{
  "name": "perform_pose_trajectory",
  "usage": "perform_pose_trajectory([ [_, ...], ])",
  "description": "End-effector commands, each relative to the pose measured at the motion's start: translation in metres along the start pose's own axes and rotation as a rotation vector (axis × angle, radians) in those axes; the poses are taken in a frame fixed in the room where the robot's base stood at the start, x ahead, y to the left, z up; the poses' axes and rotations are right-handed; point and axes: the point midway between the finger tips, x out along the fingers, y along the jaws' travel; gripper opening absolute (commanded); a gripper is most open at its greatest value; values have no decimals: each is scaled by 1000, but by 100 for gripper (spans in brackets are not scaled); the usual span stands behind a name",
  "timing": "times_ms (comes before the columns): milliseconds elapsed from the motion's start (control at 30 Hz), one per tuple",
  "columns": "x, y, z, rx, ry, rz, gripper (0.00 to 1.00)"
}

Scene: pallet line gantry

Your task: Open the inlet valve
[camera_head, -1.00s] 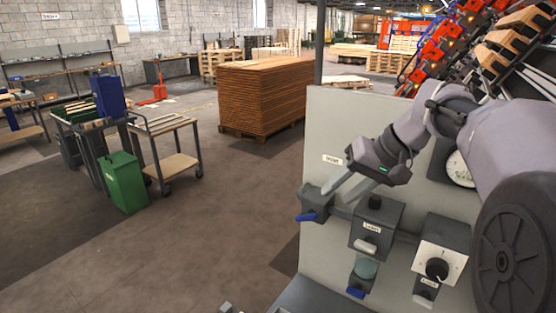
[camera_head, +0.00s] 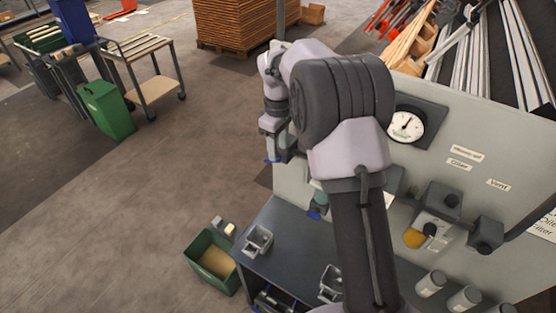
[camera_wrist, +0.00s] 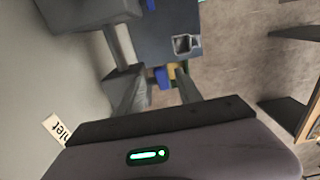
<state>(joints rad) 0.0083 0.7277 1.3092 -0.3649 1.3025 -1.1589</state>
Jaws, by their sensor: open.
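The inlet valve's blue handle (camera_wrist: 161,76) shows between my gripper's fingers in the wrist view, beside its grey valve body (camera_wrist: 124,86). A label ending in "nlet" (camera_wrist: 57,130) is on the panel at lower left there. My gripper (camera_wrist: 160,86) is open, a finger on each side of the handle; I cannot tell if either touches it. In the head view the handle (camera_head: 272,161) shows as a small blue piece just below my gripper (camera_head: 271,146), at the panel's left edge. My arm hides most of the valve body there.
The grey panel (camera_head: 470,125) carries a gauge (camera_head: 406,125) and a yellow part (camera_head: 414,238). Another blue handle (camera_head: 314,214) sits lower on it. The dark bench (camera_head: 285,260) below holds a metal holder (camera_head: 258,240) and several canisters.

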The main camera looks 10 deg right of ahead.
Motion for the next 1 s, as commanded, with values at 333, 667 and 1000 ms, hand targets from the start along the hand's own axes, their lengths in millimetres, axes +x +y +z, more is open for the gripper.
perform_pose_trajectory([
  [333,51,0,0,1,0,-1,42],
  [667,52,0,0,1,1,0,32],
  [1000,52,0,0,1,2,0,0],
])
